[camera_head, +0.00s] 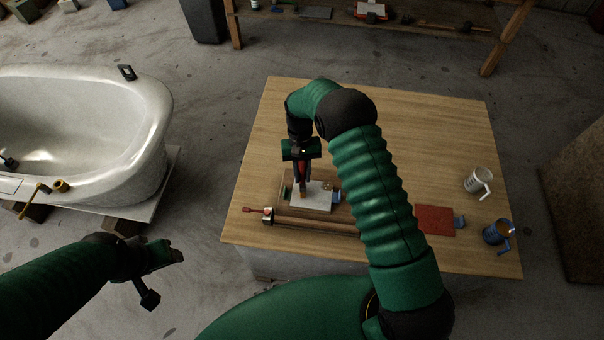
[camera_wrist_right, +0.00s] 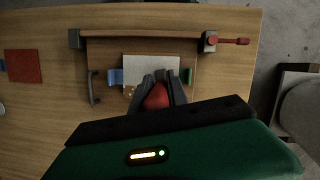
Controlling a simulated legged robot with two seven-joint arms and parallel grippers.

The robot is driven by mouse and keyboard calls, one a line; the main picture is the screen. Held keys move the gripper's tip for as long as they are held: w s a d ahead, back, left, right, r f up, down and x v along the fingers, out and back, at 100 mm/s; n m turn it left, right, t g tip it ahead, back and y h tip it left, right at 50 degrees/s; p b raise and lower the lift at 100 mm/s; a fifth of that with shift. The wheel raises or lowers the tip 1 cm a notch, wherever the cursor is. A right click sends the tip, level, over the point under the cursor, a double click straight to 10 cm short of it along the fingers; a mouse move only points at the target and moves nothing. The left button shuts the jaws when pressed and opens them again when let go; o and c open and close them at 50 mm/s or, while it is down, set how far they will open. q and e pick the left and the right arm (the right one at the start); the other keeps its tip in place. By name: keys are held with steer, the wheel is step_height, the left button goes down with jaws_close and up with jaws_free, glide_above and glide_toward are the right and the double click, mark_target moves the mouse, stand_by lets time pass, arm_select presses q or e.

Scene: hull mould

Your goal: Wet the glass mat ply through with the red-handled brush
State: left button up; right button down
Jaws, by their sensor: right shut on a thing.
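The white glass mat ply (camera_head: 317,197) lies flat on a wooden board (camera_head: 284,181) on the table; it also shows in the right wrist view (camera_wrist_right: 140,65). My right gripper (camera_head: 302,168) is above the ply, pointing down, and shut on the red-handled brush (camera_head: 302,184). The red handle shows between the fingers in the wrist view (camera_wrist_right: 157,97). The brush's lower end is over the left part of the ply; contact with it is hard to tell. My left gripper (camera_head: 172,256) is off the table at the lower left, its jaws unclear.
A wooden bar clamp (camera_head: 315,226) with a red handle lies along the board's near side. A red square (camera_head: 434,220), a white mug (camera_head: 479,181) and a blue mug (camera_head: 496,233) are at the table's right. A white hull mould (camera_head: 150,130) stands left. The table's far right is clear.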

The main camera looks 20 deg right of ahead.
steer(key=shift+s+r, duration=0.25)
steer(key=shift+r, duration=0.2)
steer(key=s+p, duration=0.1)
steer(key=s, duration=0.1)
steer(key=s+d+p, duration=0.1)
steer(key=s, duration=0.1)
steer(key=shift+s+d+f+p, duration=0.1)
steer(key=shift+s+p, duration=0.15)
steer(key=shift+p, duration=0.1)
steer(key=shift+f+b, duration=0.5)
steer(key=shift+f, duration=0.3)
